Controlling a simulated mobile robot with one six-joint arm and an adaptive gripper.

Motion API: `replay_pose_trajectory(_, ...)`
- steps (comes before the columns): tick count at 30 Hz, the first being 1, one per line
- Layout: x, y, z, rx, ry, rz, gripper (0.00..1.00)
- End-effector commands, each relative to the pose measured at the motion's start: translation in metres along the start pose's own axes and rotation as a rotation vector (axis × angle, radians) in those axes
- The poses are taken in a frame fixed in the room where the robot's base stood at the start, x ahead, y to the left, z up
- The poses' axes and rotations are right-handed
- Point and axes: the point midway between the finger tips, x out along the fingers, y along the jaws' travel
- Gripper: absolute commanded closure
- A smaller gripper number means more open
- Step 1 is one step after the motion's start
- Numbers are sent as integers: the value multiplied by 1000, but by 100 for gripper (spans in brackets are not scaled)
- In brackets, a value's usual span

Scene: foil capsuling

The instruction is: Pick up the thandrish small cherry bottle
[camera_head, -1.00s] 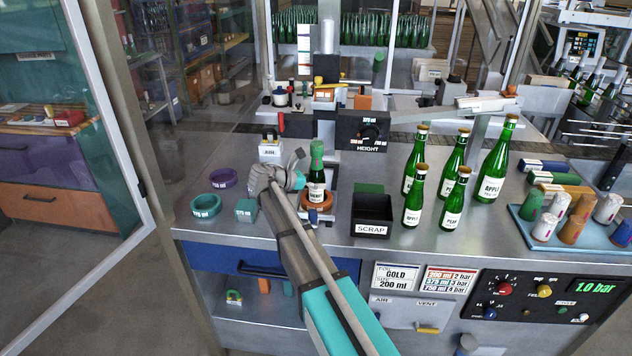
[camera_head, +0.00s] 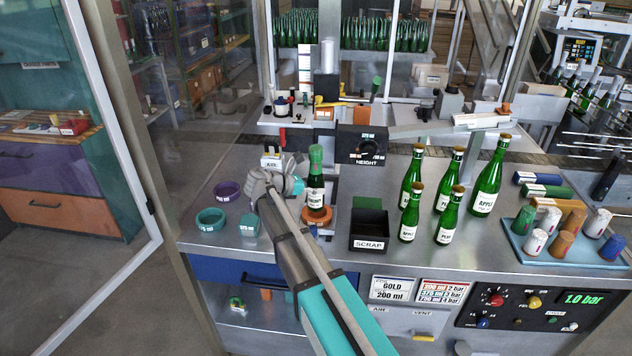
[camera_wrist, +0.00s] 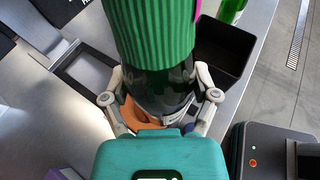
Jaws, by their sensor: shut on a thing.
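The small cherry bottle (camera_head: 316,196) is dark green with a white label and a green capsule over its neck. It stands upright at the orange ring (camera_head: 317,214) under the capsuling machine. My gripper (camera_head: 292,186) reaches it from the left in the head view. In the wrist view my gripper (camera_wrist: 160,105) has a finger on each side of the bottle (camera_wrist: 160,85), closed around its body below the ribbed green capsule (camera_wrist: 152,30). The orange ring shows partly below the bottle there. I cannot tell whether the base touches the ring.
The black scrap bin (camera_head: 369,229) stands close on the right, with several green bottles (camera_head: 445,215) beyond it. A teal ring (camera_head: 211,219) and a purple ring (camera_head: 227,190) lie to the left. The height block (camera_head: 362,145) is behind. A blue tray (camera_head: 560,245) holds capsules.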

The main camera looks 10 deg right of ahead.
Motion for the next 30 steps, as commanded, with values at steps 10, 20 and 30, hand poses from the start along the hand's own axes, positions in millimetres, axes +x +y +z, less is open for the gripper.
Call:
replay_pose_trajectory(10, -41, -47, 25, 0, -1, 2, 84)
replay_pose_trajectory(20, -68, -79, 32, -1, -1, 2, 84)
replay_pose_trajectory(30, -74, -86, 33, 0, -1, 0, 84)
